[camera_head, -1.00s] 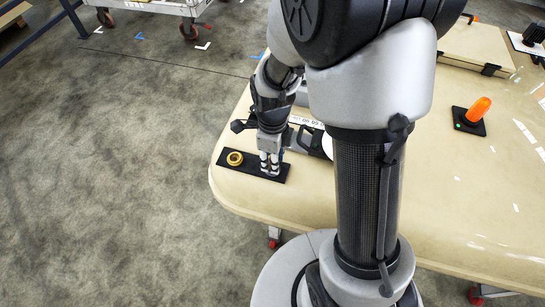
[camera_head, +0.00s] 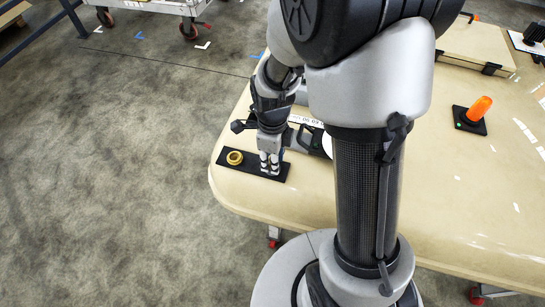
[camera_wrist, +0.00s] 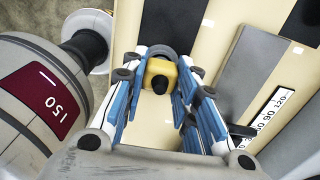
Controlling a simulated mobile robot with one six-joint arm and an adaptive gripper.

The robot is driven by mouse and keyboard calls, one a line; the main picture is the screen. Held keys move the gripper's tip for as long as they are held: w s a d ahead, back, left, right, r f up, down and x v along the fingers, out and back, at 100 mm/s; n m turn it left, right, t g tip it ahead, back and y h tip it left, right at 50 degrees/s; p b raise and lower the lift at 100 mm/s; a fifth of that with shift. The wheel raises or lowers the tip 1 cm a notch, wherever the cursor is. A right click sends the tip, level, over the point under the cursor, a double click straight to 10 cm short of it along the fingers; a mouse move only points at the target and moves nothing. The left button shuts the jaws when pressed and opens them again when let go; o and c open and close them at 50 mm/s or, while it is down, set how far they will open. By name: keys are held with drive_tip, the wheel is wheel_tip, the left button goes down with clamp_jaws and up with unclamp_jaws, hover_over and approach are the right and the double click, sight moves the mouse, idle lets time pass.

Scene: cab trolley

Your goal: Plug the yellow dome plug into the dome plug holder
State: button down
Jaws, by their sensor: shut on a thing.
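My gripper (camera_head: 270,170) points down at the right end of a black strip (camera_head: 250,167) near the table's corner. A yellow ring-shaped piece (camera_head: 235,158) sits on the strip's left end, beside my gripper and apart from it. In the wrist view my gripper (camera_wrist: 163,85) is shut on the yellow dome plug (camera_wrist: 162,68), a yellow body with a black knob between the blue-and-white fingers. A grey rounded rim (camera_wrist: 158,53) shows just beyond the plug. The fingers hide the plug in the head view. I cannot tell whether it is seated in the holder.
An orange beacon (camera_head: 480,108) stands on a black base to the right. A beige case (camera_head: 475,50) lies farther back. The table's near edge is close to the strip.

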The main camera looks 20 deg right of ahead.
drive_tip(key=shift+f, duration=0.35)
drive_tip(key=c, duration=1.2)
unclamp_jaws()
drive_tip(key=shift+r, duration=0.1)
wheel_tip(320, 180, up, 12)
drive_tip(key=shift+o, duration=0.5)
drive_tip(key=o, duration=1.1)
